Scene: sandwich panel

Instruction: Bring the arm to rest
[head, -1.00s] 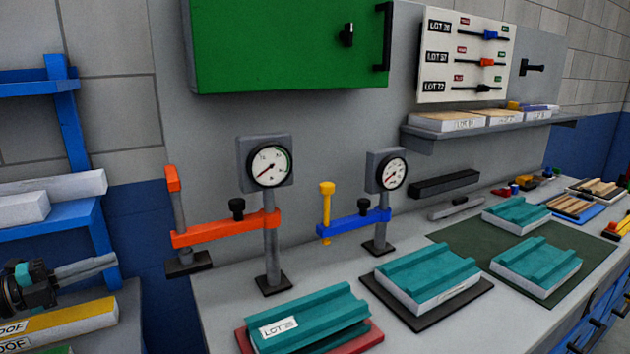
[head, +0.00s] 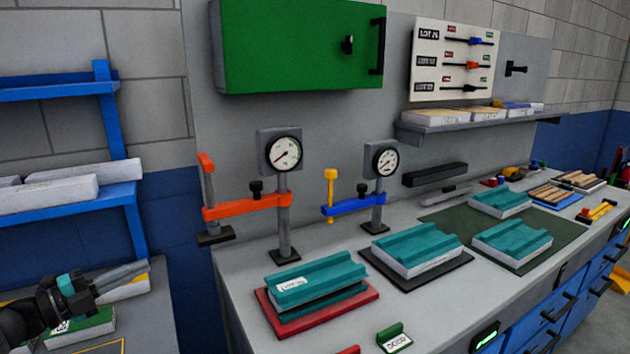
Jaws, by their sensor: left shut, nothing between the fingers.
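My left gripper (head: 115,275) is at the lower left of the head view, its dark wrist with a teal band coming in from the left edge. Its grey fingers are together, point right and hold nothing. It is in front of the low shelf with boxes, well apart from the workbench. My right gripper is not in view.
The grey workbench (head: 235,285) carries a teal panel on a red base (head: 340,312), other teal panels (head: 415,250), and orange (head: 245,206) and blue (head: 355,206) clamps with gauges. A blue shelf rack (head: 125,150) stands behind my left gripper. A green cabinet (head: 290,45) hangs above.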

